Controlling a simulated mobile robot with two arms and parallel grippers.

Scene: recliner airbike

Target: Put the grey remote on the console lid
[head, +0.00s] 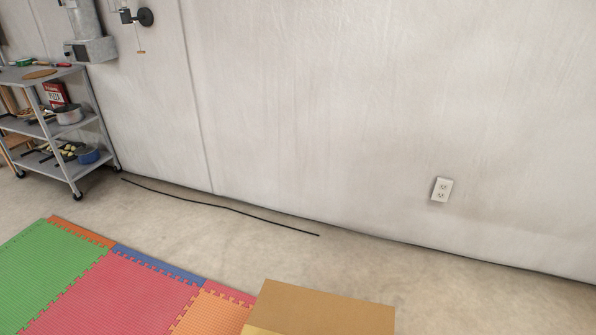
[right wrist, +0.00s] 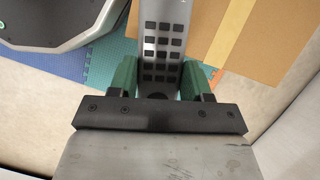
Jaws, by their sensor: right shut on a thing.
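The grey remote (right wrist: 165,45), with rows of dark buttons, shows in the right wrist view. My right gripper (right wrist: 164,82) is shut on it, with one green finger on each side. The remote points away from the gripper, over the mats and a cardboard box. The head view shows neither the remote nor either gripper. I cannot make out the console lid in either view.
A cardboard box (head: 325,310) stands at the bottom of the head view and shows in the right wrist view (right wrist: 275,50). Coloured foam mats (head: 120,295) cover the floor at left. A grey shelf cart (head: 75,128) stands by the wall. Bare floor lies between.

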